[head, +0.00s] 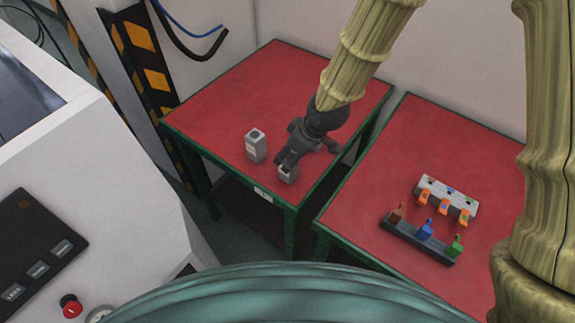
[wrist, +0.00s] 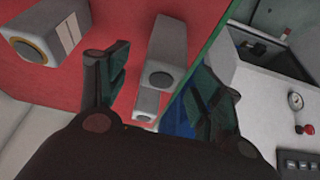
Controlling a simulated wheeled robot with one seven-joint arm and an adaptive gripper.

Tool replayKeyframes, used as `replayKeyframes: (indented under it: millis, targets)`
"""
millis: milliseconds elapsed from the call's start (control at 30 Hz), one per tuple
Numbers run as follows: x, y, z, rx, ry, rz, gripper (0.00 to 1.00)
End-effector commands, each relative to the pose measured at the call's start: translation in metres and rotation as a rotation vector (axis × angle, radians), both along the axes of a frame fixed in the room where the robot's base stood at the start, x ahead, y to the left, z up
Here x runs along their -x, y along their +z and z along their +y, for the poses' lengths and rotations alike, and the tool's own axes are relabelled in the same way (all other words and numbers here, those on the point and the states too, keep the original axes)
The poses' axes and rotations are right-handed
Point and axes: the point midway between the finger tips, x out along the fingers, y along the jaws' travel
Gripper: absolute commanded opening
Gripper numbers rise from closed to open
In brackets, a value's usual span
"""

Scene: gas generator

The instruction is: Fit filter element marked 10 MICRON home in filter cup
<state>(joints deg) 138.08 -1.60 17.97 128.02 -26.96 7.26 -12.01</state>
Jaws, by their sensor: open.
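My gripper (head: 308,155) is open, low over the front of the red-topped table. In the wrist view its two dark fingers stand apart, with the gripper gap (wrist: 158,98) between them. A grey square block (head: 255,146) with a dark top and a pale label stands upright left of it. A second grey piece (head: 287,173), with a dark recess on top, stands by the left finger near the front edge. The wrist view shows a grey box with a dark round mark (wrist: 167,50) and a smaller grey part beyond the fingers. No 10 MICRON mark is readable; I cannot tell which is element or cup.
A yellow-ringed grey box (wrist: 35,38) lies at the left of the wrist view. A second red table (head: 375,200) at right holds a grey rack (head: 450,196) and a dark rack (head: 410,238) with coloured pieces. A white control cabinet (head: 110,180) stands left. The rear table surface is clear.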

Motion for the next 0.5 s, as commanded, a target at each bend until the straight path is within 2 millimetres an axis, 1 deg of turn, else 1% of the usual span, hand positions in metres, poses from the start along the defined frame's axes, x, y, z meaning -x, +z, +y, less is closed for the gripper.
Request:
replayKeyframes:
  millis: [267, 500]
  targets:
    - [-0.002, -0.009, 0.005, 0.001, 0.002, 0.001, 0.66]
    - [-0.008, -0.028, 0.015, 0.002, 0.002, 0.002, 0.66]
